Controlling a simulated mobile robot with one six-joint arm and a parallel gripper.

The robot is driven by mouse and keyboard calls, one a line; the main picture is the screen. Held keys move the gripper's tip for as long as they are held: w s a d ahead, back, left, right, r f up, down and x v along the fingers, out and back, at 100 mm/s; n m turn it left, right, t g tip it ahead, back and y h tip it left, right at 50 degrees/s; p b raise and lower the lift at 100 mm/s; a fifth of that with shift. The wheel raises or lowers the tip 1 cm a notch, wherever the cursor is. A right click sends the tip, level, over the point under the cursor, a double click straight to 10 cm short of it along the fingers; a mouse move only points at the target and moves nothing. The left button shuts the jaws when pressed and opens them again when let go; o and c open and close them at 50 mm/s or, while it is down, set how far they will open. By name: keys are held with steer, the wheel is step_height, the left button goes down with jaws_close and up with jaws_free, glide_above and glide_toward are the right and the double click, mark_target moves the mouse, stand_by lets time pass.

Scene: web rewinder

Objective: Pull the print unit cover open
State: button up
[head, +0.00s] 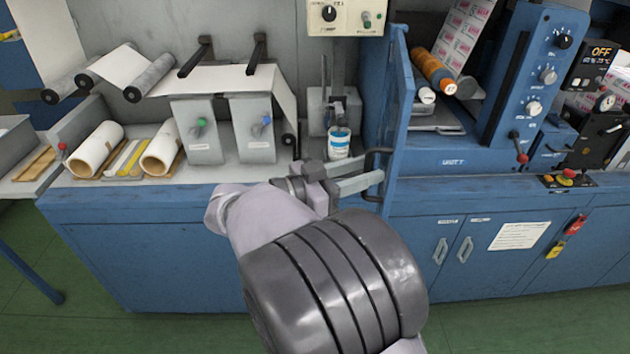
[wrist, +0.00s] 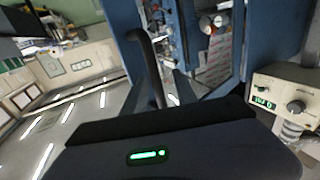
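The print unit cover (head: 399,110) is a blue hinged panel, seen nearly edge-on in the head view. It stands swung out from the print unit, whose rollers and printed web show to its right. Its black bow handle (head: 379,152) faces left, and the handle also shows in the wrist view (wrist: 149,62). My gripper (head: 372,180) is at the handle's lower part. In the wrist view my gripper's fingers (wrist: 160,93) stand apart on either side of the handle bar, with gaps visible. The fingertips' exact contact is hard to see.
A white and blue can (head: 339,142) stands on the bench left of the cover. Cardboard cores (head: 97,148) lie farther left. A blue control column (head: 520,75) with knobs stands right of the print unit. Green floor (head: 150,330) lies in front of the cabinets.

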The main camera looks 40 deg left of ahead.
steer(key=p+v, duration=0.4)
steer(key=v, duration=1.3)
steer(key=shift+r, duration=0.1)
